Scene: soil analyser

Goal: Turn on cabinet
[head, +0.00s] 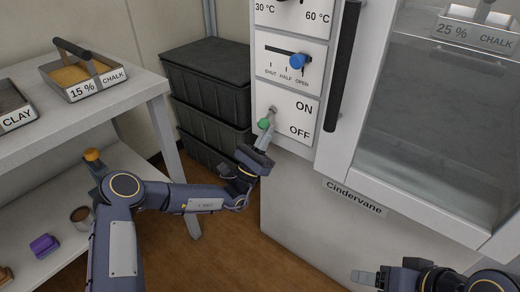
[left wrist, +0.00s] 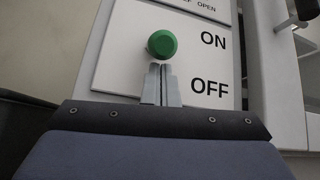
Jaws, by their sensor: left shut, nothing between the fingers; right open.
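The cabinet (head: 302,190) is white and grey, with a control column on its left side. Its lowest panel (head: 300,113) is marked ON above OFF and carries a toggle switch with a green knob (head: 264,124). The green knob also shows in the left wrist view (left wrist: 162,43), level with the word ON. My left gripper (head: 264,136) is shut and empty, its fingertips right below the green knob; I cannot tell whether they touch it. In the left wrist view the closed fingers (left wrist: 159,80) point up at the knob. My right gripper (head: 363,277) is at the bottom right, away from the switch.
Above the switch are a blue slider (head: 299,60) marked SHUT, HALF, OPEN and a temperature panel. A black door handle (head: 343,65) stands right of the panels. Black crates (head: 208,80) are stacked to the left, beside a white shelf (head: 90,120) holding soil trays.

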